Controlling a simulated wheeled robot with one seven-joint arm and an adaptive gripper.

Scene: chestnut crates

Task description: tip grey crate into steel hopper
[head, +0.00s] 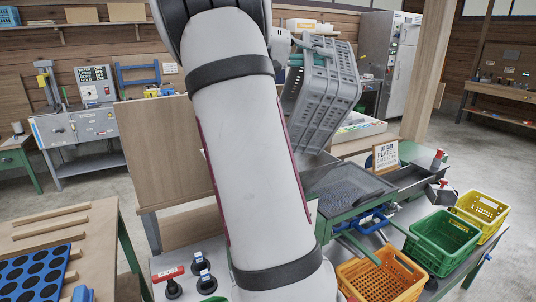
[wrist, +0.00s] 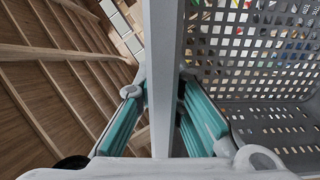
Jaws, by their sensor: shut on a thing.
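The grey crate (head: 327,98) is a perforated plastic crate held up in the air, steeply tilted. My gripper (head: 297,58) is shut on its rim at the upper left. In the wrist view the teal fingers (wrist: 162,125) close on either side of the grey crate's rim (wrist: 163,50). The crate's inner walls, at the right of that view, look bare, and no chestnuts show. A steel hopper (head: 312,162) seems to stand below the crate, largely hidden behind my arm, so its opening cannot be made out.
A green-framed machine with a dark tray (head: 345,188) stands below. A sign (head: 385,157) stands behind it. An orange crate (head: 383,280), a green crate (head: 440,238) and a yellow crate (head: 481,210) sit at right. A wooden panel (head: 165,165) stands left of my arm.

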